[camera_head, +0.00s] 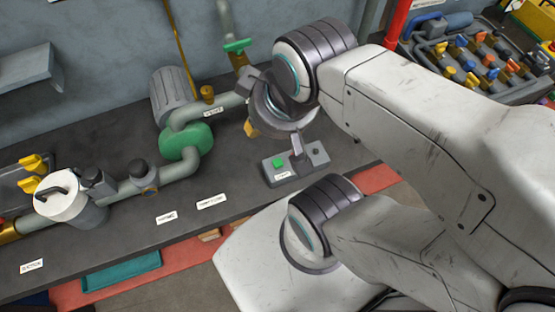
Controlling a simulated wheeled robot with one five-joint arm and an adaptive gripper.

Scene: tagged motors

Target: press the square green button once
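The square green button (278,163) sits on the left part of a small grey control box (284,178) on the dark bench. A dark round knob or button (317,148) is on the box's right side. My gripper (296,144) hangs from my arm just above and behind the box, pointing down. One grey finger-like tip shows close to the box, between the green button and the dark knob. I cannot tell whether it touches the box. The rest of the gripper is hidden by my wrist, so its opening does not show.
Grey pipes with a green pump body (186,141) and a ribbed motor (173,93) stand left of the box. A white canister (70,197) is farther left. White labels (211,201) lie on the bench front. A tray of colourful valves (470,60) is at the upper right.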

